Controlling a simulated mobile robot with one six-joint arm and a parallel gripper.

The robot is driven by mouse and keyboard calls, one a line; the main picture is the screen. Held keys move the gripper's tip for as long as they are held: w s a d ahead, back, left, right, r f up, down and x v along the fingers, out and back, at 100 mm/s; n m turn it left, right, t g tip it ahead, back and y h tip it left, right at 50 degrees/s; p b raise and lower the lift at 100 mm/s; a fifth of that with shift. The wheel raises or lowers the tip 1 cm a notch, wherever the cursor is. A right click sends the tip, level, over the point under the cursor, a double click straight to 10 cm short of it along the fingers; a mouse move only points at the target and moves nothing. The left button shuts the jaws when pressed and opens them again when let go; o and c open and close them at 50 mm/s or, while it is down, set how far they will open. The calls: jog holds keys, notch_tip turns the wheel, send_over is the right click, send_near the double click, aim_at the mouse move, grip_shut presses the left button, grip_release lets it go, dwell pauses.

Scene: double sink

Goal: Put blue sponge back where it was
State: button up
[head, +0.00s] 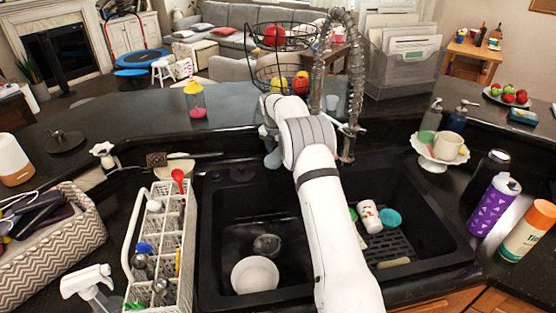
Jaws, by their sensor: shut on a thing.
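My white arm reaches up from the bottom across the double sink (215,245), and its bent upper end is near the raised back counter. My gripper is hidden behind my own arm, so its fingers and anything between them do not show. I cannot make out a blue sponge for certain. A small blue block (523,116) lies on the raised counter at the far right; I cannot tell if it is a sponge.
A white dish rack (135,235) with utensils stands left of the sink. The left basin holds a white bowl (255,275); the right holds a red-and-white cup (369,216). A cake stand (425,152), a purple bottle (493,206) and an orange bottle (527,232) stand right. A wire fruit basket (262,75) is behind.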

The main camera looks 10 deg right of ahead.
jog(key=shift+w+f, duration=0.15)
jog(key=shift+f, duration=0.65)
notch_tip(320, 180, down, 3)
jog(key=shift+d+p, duration=0.1)
jog(key=shift+p, duration=0.55)
jog(key=shift+f, duration=0.2)
jog(key=shift+f, duration=0.1)
jog(key=o, duration=0.9)
